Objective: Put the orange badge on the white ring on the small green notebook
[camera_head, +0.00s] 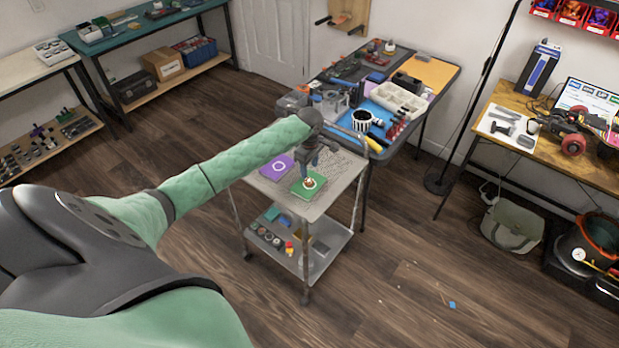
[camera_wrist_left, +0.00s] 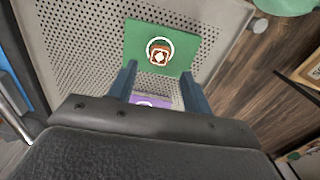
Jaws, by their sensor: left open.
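The small green notebook (camera_head: 298,188) lies flat on the top shelf of a grey metal cart; it also shows in the left wrist view (camera_wrist_left: 137,38). The orange badge (camera_wrist_left: 159,57), with a white mark on it, lies inside the white ring (camera_wrist_left: 170,44) on the notebook's cover. The badge also shows in the head view (camera_head: 309,182). My left gripper (camera_head: 309,172) is open and points down close above the notebook. In the left wrist view its two fingers (camera_wrist_left: 160,78) stand apart, with nothing between them. My right gripper is not in view.
A purple notebook (camera_head: 277,167) with a white ring lies beside the green one on the perforated cart top (camera_head: 312,206). The lower shelf (camera_head: 318,262) holds several small items. A cluttered workbench (camera_head: 440,78) stands behind the cart. The floor on the right is mostly clear.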

